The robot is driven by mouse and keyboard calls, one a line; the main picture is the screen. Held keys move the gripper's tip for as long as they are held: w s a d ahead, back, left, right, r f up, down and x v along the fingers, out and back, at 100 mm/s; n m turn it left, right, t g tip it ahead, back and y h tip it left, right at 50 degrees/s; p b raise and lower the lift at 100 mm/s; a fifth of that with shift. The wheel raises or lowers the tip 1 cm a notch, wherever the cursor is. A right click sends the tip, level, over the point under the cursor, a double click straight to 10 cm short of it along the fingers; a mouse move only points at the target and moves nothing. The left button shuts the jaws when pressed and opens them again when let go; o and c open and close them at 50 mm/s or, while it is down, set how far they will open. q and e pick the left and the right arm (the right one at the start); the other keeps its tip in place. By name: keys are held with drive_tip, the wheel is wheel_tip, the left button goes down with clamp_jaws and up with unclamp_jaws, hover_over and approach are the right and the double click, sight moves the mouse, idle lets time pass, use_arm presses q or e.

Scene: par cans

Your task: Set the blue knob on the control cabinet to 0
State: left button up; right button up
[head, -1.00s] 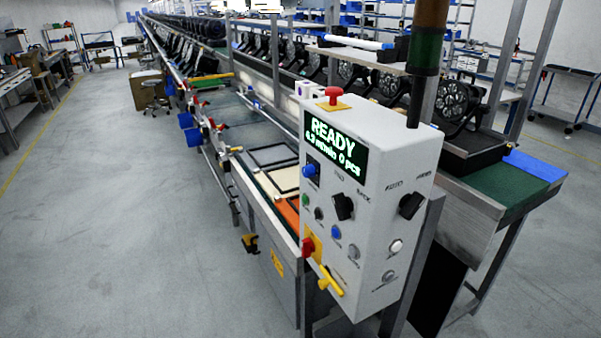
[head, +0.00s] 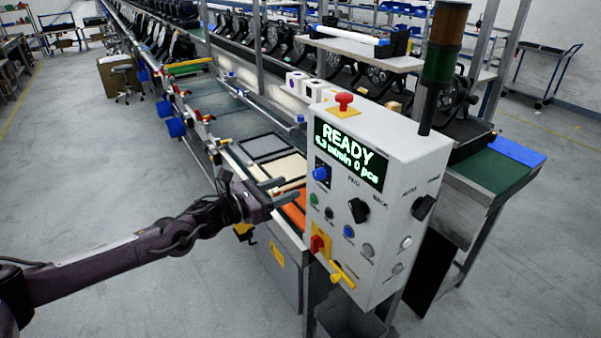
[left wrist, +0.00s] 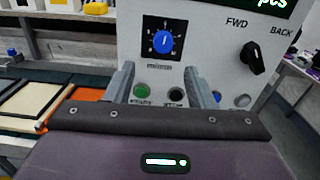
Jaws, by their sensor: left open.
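The control cabinet (head: 384,222) is a light grey box with a lit screen reading READY. Its blue knob (head: 321,173) sits on a dark square dial plate below the screen's left end. In the left wrist view the blue knob (left wrist: 163,41) shows a pale line standing nearly upright; the dial figures are too small to read. My left gripper (head: 288,189) is open and empty, left of the cabinet with its fingers towards it. In the left wrist view its fingertips (left wrist: 158,72) appear below the knob, one to either side, not touching it. My right gripper is not in view.
Below the knob are a green button (head: 314,199) and a blue button (head: 349,231). A black FWD/BACK switch (head: 358,210), a red-and-yellow switch (head: 319,244) and a red mushroom button (head: 344,99) also stick out. The conveyor line runs behind my arm; open floor lies left.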

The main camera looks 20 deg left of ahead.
sight(315, 176)
use_arm(q)
drive_tip(key=p+x, duration=0.1)
drive_tip(key=x, duration=0.1)
drive_tip(key=p+x, duration=0.1)
drive_tip(key=x, duration=0.1)
drive_tip(key=p+x, duration=0.1)
drive_tip(key=x, duration=0.2)
drive_tip(key=shift+s+d+r, duration=0.1)
drive_tip(key=shift+r, duration=0.25)
drive_tip(key=shift+w+d+f, duration=0.1)
drive_tip(key=shift+w+d, duration=0.3)
drive_tip(key=shift+w, duration=0.1)
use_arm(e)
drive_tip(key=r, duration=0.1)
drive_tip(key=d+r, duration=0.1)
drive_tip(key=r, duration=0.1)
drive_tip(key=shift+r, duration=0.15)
use_arm(q)
drive_tip(key=shift+c, duration=0.4)
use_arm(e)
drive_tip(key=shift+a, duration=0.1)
